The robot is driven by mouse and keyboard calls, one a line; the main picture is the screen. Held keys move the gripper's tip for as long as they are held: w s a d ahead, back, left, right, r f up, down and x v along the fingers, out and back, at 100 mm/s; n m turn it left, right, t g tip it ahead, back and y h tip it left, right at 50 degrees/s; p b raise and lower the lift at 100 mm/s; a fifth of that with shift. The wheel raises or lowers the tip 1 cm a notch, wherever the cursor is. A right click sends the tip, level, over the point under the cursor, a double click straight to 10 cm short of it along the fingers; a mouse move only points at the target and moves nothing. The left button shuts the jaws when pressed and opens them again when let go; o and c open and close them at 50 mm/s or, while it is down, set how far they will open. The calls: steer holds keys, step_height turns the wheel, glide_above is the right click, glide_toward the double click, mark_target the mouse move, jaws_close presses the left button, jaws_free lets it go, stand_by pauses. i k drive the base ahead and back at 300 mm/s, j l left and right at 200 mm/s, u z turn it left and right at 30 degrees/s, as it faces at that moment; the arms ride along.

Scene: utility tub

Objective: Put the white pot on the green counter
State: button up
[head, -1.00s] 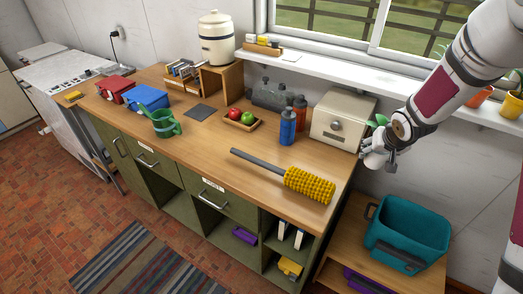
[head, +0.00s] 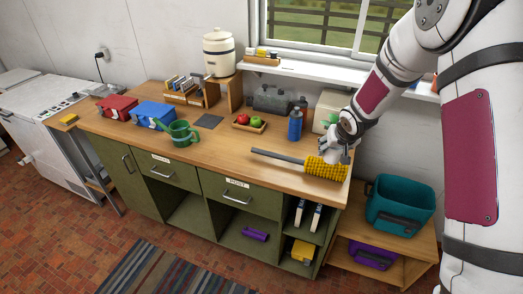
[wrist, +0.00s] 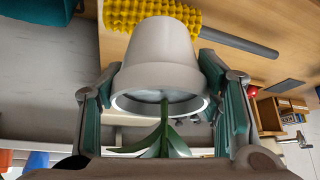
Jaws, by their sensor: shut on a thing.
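The white pot (wrist: 158,60) fills the middle of the wrist view, with green leaves (wrist: 160,135) at its rim. My gripper (wrist: 155,85) is shut on it, one finger on each side. In the head view my gripper (head: 343,150) is over the right end of the green counter (head: 222,152), close to the yellow brush head; the pot is mostly hidden there by the gripper. The counter has a wooden top and green cabinet fronts. I cannot tell how far the pot is above the top.
A yellow brush (head: 326,168) with a grey handle lies at the right front. A blue bottle (head: 295,125), fruit tray (head: 248,125) and green watering can (head: 180,133) stand on top. A teal tub (head: 399,205) is right of the counter. The top's middle front is clear.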

mark_target(221, 147)
steer(key=i+j, duration=0.1)
steer(key=j, duration=0.95)
steer(key=i+j, duration=0.15)
steer(key=j, duration=0.4)
steer(key=i+j, duration=0.1)
steer(key=j, duration=0.15)
steer(key=i+j, duration=0.1)
steer(key=j, duration=0.1)
